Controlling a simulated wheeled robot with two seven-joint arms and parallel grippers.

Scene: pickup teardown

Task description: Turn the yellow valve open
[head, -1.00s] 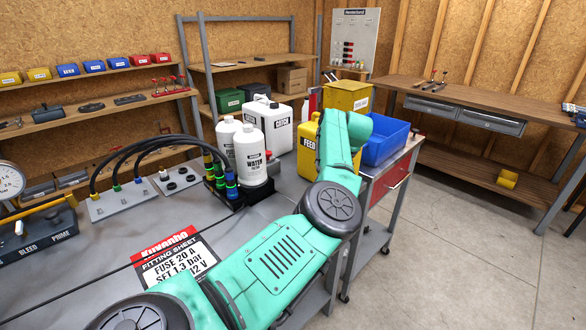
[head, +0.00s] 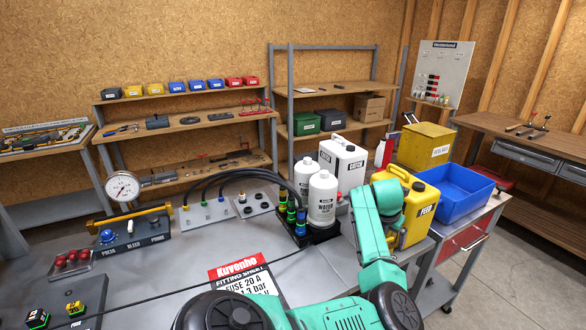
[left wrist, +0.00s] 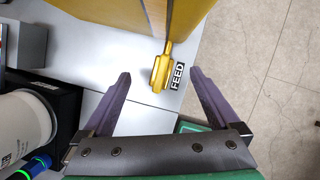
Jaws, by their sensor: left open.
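The yellow valve (left wrist: 160,72) shows in the left wrist view, with a small lever-like handle and a black FEED label (left wrist: 178,77) beside it. It sits on a pale surface in front of a yellow container (left wrist: 105,14). My left gripper (left wrist: 160,76) is open, with one finger on each side of the valve and visible gaps to it. I cannot tell the height between fingers and valve. In the head view my left arm reaches the yellow FEED can (head: 421,212); the arm hides the valve there. My right gripper is not in view.
White bottles (head: 322,198) and a white canister (head: 343,165) stand left of the arm. A blue bin (head: 465,190) and a yellow box (head: 424,146) stand right and behind. Black hoses (head: 235,172) cross the bench. A gauge (head: 122,187) stands at the left.

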